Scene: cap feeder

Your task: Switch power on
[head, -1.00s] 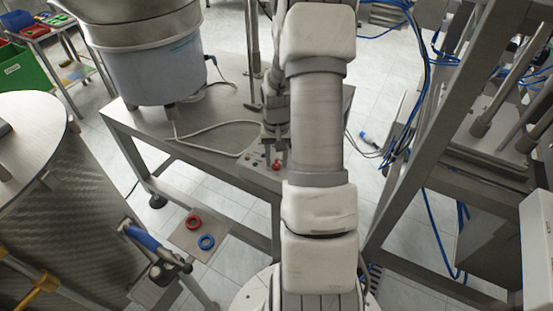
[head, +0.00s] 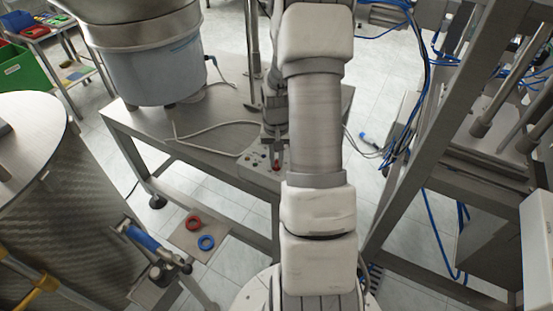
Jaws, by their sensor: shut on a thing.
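A small grey control box (head: 256,166) with several coloured buttons sits at the front edge of the steel table. A red button (head: 277,165) shows on it. My gripper (head: 272,148) points down at the box from above, near its back right part. It is shut on a small part there, seemingly the power switch. My arm and fingers hide most of the contact, so the switch's position cannot be read.
A large feeder bowl (head: 155,65) stands on the steel table (head: 140,125), with a loose grey cable beside it. A metal frame with blue hoses (head: 385,165) rises on the right. A plate with red and blue rings (head: 200,232) is at lower left.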

